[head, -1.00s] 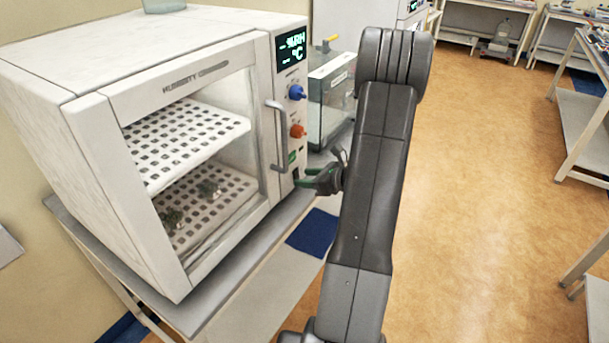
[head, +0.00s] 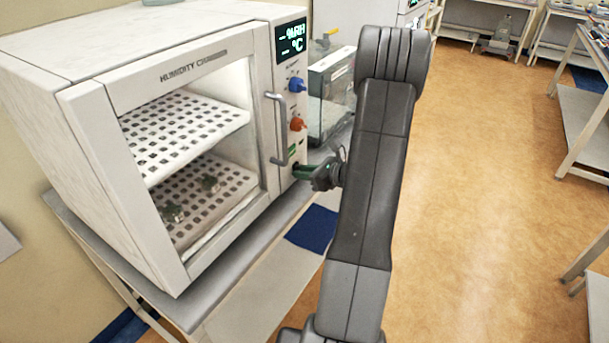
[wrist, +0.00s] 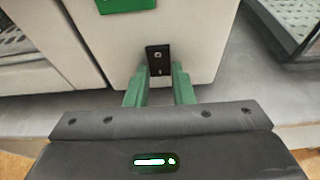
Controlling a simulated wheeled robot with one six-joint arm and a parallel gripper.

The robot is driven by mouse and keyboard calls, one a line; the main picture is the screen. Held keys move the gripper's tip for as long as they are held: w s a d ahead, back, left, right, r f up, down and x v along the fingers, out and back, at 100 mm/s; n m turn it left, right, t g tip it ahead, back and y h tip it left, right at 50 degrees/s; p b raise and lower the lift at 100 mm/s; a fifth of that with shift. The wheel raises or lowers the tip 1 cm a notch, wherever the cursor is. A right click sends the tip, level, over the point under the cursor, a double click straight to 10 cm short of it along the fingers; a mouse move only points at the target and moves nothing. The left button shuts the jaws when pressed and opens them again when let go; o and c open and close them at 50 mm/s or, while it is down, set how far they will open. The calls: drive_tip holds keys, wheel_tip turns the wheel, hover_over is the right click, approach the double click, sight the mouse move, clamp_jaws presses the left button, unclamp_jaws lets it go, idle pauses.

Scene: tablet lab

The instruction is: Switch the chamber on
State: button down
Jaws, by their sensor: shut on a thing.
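The white humidity chamber (head: 195,250) stands on a bench at the left in the head view, its glass door shut. Its display (head: 291,40) shows dashes beside the %RH and °C marks. A small black rocker switch (wrist: 158,58) sits low on the chamber's front panel (wrist: 205,35), under a green label (wrist: 125,3). My gripper (wrist: 160,76) has its green fingers on either side of the switch, shut on it at its lower part.
A blue knob (head: 297,85) and an orange knob (head: 297,124) sit above on the panel, beside the door handle (head: 276,130). A glass-sided box (head: 332,90) stands close behind on the right. The floor to the right is open.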

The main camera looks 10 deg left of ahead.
drive_tip(key=shift+f+t+y+b, duration=0.3)
drive_tip(key=shift+f+y+b, duration=0.35)
drive_tip(key=shift+b, duration=1.3)
drive_tip(key=shift+r+y+b, duration=0.15)
drive_tip(key=shift+y+b, duration=0.1)
drive_tip(key=shift+b, duration=0.05)
drive_tip(key=shift+r, duration=0.15)
drive_tip(key=c, duration=1.2)
unclamp_jaws()
drive_tip(key=shift+c, duration=0.2)
drive_tip(key=shift+d, duration=0.1)
drive_tip(key=b+v, duration=0.2)
drive_tip(key=v, duration=1.1)
drive_tip(key=shift+s+d, duration=0.2)
drive_tip(key=shift+d, duration=0.1)
